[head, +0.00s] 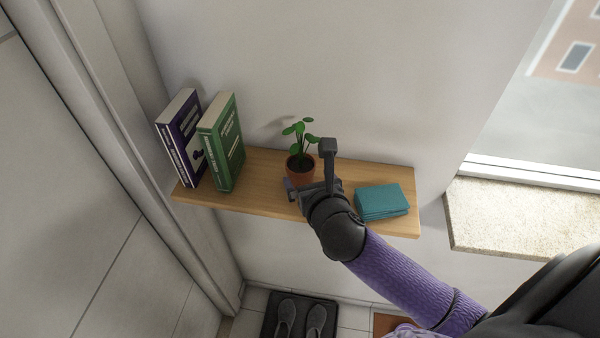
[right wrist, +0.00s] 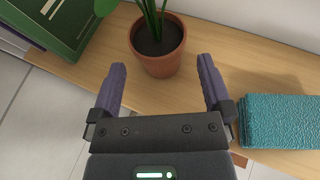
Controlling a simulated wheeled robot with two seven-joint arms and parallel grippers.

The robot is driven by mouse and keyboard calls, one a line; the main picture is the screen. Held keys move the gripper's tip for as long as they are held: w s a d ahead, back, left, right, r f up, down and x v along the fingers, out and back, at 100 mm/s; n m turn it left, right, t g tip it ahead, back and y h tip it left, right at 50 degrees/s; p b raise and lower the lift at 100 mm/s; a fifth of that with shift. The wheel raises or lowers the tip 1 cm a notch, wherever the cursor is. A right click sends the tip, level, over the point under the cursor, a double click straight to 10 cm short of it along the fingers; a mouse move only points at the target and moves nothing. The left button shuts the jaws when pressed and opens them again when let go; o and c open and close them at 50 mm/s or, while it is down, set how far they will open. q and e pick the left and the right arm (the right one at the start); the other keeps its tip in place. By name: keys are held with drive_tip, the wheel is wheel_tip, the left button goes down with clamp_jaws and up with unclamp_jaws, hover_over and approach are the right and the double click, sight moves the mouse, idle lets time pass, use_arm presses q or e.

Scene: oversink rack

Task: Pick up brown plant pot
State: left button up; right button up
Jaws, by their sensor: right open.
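The brown plant pot (head: 300,171) holds a green plant (head: 299,133) and stands upright on the wooden shelf (head: 262,187). It also shows in the right wrist view (right wrist: 158,58), with dark soil inside. My right gripper (head: 310,167) is at the shelf in front of the pot, open and empty. In the right wrist view its two purple fingers (right wrist: 161,83) point toward the pot, which lies just beyond and between their tips. No clear contact with the pot shows. My left gripper is not in either view.
A green book (head: 222,143) and a dark purple book (head: 182,138) stand at the shelf's left end. A teal stack (head: 382,202) lies right of my right gripper, close to it. The wall is behind; a stone window sill (head: 520,220) is at right.

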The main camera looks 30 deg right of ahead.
sight(303, 169)
drive_tip(key=x, duration=0.3)
drive_tip(key=b+x, duration=0.1)
drive_tip(key=x, duration=0.1)
drive_tip(key=shift+w+r, duration=0.1)
drive_tip(key=shift+w, duration=0.35)
drive_tip(key=shift+s, duration=0.1)
drive_tip(key=c, duration=1.1)
